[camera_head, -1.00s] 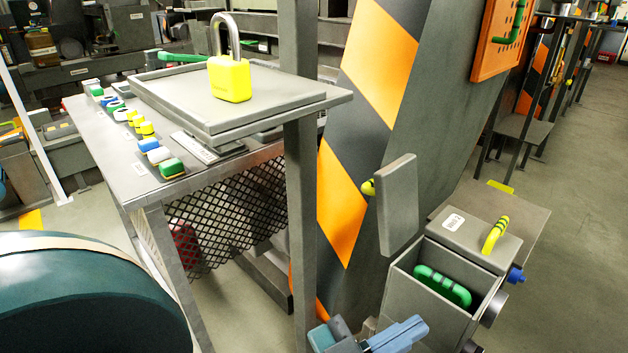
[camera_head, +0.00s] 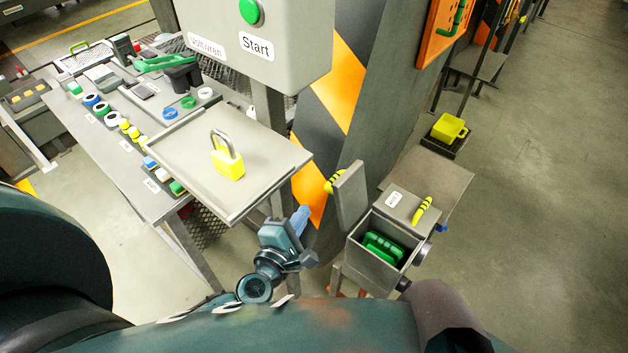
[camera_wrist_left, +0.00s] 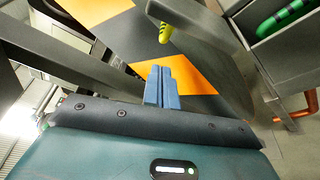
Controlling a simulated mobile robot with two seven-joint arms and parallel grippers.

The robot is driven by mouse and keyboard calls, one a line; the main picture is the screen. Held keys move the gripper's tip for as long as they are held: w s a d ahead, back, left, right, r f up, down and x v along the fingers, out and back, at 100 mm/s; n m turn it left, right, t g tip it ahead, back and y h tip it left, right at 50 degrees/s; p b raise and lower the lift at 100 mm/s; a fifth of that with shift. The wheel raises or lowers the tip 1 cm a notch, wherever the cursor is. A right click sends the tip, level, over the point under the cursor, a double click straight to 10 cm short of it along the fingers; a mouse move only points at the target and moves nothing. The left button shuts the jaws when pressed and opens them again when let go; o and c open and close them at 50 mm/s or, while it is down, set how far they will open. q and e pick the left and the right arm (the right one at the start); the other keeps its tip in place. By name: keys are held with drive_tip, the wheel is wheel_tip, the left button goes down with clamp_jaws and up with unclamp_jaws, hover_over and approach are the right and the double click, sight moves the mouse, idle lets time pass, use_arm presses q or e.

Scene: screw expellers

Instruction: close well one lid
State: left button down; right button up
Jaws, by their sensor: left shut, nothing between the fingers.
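A grey metal box (camera_head: 374,268) stands right of my left gripper, with a green handled object (camera_head: 383,249) inside it. One lid (camera_head: 350,195) stands upright and open on the box's left side, its yellow-black handle (camera_head: 335,182) facing away from the box. The other lid (camera_head: 402,205) lies flat over the rear part, with a yellow-black handle (camera_head: 422,210). My left gripper (camera_head: 301,216) is shut and empty, left of the open lid and apart from it. In the left wrist view, its blue fingers (camera_wrist_left: 161,88) are together, below the lid's handle (camera_wrist_left: 165,32). My right gripper is out of view.
A table with a grey tray (camera_head: 180,160) bearing a yellow padlock (camera_head: 228,162) is on the left. A striped pillar (camera_head: 340,80) rises behind the open lid. A grey control box (camera_head: 265,45) hangs above. Floor (camera_head: 540,200) at the right is clear.

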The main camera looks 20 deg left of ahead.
sight(344, 194)
use_arm(q)
drive_tip(key=w+f, duration=0.1)
drive_tip(key=w, duration=0.8)
drive_tip(key=shift+w+d+f+b, duration=0.2)
drive_tip(key=shift+w+d+b, duration=0.1)
drive_tip(key=shift+d+b, duration=0.1)
drive_tip(key=shift+a+r, duration=0.1)
